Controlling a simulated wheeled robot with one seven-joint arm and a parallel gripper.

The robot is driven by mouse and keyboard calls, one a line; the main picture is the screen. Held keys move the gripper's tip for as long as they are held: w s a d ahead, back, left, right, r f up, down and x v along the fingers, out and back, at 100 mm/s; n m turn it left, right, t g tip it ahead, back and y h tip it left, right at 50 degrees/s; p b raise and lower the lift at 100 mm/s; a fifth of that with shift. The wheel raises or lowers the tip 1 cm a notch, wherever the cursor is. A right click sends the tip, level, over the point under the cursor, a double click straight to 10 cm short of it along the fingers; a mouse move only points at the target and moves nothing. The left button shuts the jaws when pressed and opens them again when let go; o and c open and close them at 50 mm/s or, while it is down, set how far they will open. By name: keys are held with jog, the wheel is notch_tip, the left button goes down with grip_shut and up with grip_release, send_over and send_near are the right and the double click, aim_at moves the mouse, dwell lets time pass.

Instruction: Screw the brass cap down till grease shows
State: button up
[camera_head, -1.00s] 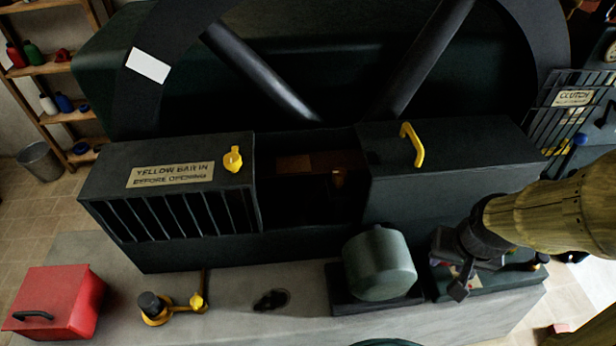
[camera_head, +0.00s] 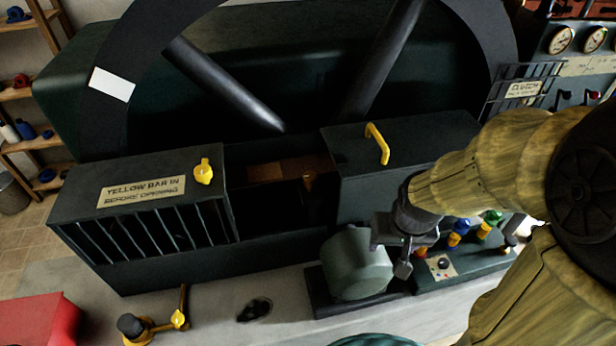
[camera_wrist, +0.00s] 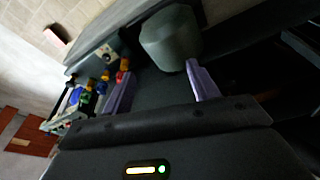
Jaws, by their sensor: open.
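A small brass-brown piece (camera_head: 309,181), which may be the brass cap, shows in the dark open gap of the black housing (camera_head: 75,205) in the head view. It is small and dim, and I cannot make out any grease. My gripper (camera_head: 405,265) is open and empty, in front of the housing's right part and beside the grey-green motor drum (camera_head: 355,265). In the wrist view my gripper (camera_wrist: 157,70) has its two purple fingers spread, with the drum (camera_wrist: 170,38) beyond them. The cap is not recognisable in the wrist view.
A yellow handle (camera_head: 377,145) stands on the right cover and a yellow knob (camera_head: 204,172) on the left one, by a sign (camera_head: 141,190). The big spoked wheel rises behind. A yellow bar tool (camera_head: 155,325) and a red box (camera_head: 35,320) lie at front left.

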jog(key=w+a+r+m, duration=0.2)
jog(key=w+a+r, duration=0.1)
jog(key=w, duration=0.7)
notch_tip(320, 180, up, 6)
jog(key=m+g+p, duration=0.1)
jog(key=m+g, duration=0.2)
jog(key=m, duration=0.4)
send_over(310, 176)
jog(key=shift+w+a+r, duration=0.15)
jog(key=shift+a+r, duration=0.05)
notch_tip(310, 176, down, 17)
jog(key=p, duration=0.4)
jog(key=shift+d+f+p, duration=0.15)
jog(key=shift+f+p, duration=0.05)
jog(key=shift+p, duration=0.2)
jog(key=c, duration=1)
